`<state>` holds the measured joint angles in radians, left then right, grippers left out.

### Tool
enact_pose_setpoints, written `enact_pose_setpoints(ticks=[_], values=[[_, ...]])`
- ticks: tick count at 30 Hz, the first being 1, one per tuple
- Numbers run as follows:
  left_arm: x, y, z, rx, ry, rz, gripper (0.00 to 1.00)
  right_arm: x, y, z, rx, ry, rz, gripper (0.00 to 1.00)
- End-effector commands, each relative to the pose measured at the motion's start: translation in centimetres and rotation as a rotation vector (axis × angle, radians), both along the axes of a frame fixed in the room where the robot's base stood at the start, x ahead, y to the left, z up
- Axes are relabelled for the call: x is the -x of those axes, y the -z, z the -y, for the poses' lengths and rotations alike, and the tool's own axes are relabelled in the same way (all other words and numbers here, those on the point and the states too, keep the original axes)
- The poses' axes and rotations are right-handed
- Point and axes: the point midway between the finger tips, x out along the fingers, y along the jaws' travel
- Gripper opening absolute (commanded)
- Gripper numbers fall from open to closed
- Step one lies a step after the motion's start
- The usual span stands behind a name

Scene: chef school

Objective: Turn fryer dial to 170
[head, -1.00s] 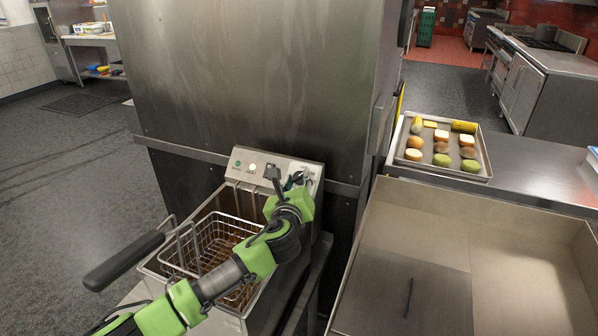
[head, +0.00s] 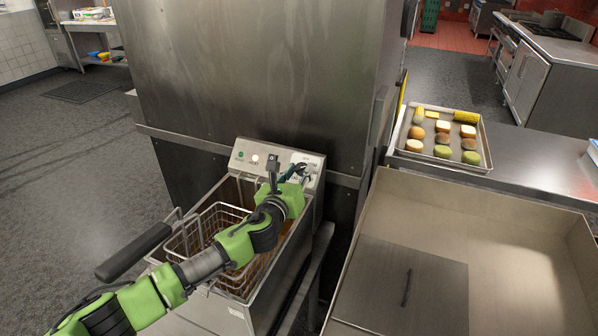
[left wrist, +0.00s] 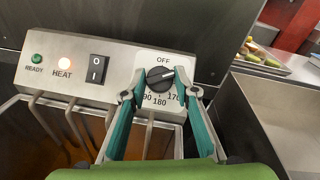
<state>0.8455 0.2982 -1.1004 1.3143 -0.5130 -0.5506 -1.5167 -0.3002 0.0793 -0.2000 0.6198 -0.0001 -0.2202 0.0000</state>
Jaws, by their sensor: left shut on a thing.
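The fryer's control panel (head: 250,158) is at the back of the fryer. In the left wrist view the black dial (left wrist: 160,78) sits on a white plate marked OFF at the top, with 190, 180 and 170 around its lower side. The light line on the dial points to the right and slightly up, above the 170 mark. My left gripper (left wrist: 160,84) has its teal fingers closed on the dial's two sides. In the head view my left gripper (head: 299,172) reaches the panel's right side and covers most of the dial. My right gripper is not in view.
The panel also has a green READY light (left wrist: 37,59), a lit HEAT light (left wrist: 64,64) and a black rocker switch (left wrist: 97,69). A wire fryer basket (head: 205,232) with a black handle (head: 133,252) hangs below my arm. A food tray (head: 470,163) stands right.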

Motion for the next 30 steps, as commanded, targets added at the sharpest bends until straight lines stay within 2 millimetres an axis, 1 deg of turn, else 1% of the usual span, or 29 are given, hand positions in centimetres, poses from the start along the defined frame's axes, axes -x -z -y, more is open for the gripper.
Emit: enact_pose_setpoints(ticks=[1,2,3,4,13,17,20,22,30], values=[[-0.1,0.1,-0.2,0.0,-0.005,-0.001,0.06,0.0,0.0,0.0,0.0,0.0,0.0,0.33],[-0.1,0.1,-0.2,0.0,-0.005,-0.001,0.3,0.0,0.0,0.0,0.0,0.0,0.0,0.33],[-0.1,0.1,-0.2,0.0,-0.005,-0.001,0.41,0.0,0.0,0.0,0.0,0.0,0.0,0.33],[-0.1,0.1,-0.2,0.0,-0.005,-0.001,0.43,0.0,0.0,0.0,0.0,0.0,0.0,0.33],[0.0,0.0,-0.1,0.001,-0.002,-0.001,0.43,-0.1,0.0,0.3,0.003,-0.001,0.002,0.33],[0.4,0.0,-0.3,0.001,-0.003,0.0,0.43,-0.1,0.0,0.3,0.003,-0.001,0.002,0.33],[1.4,-0.2,-0.6,0.001,-0.001,0.0,0.43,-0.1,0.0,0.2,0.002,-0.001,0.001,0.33],[2.3,-0.2,-0.9,0.001,-0.003,0.0,0.43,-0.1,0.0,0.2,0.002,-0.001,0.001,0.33],[7.2,-0.6,-2.5,0.001,-0.002,-0.003,0.43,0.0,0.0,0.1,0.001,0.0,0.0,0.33]])
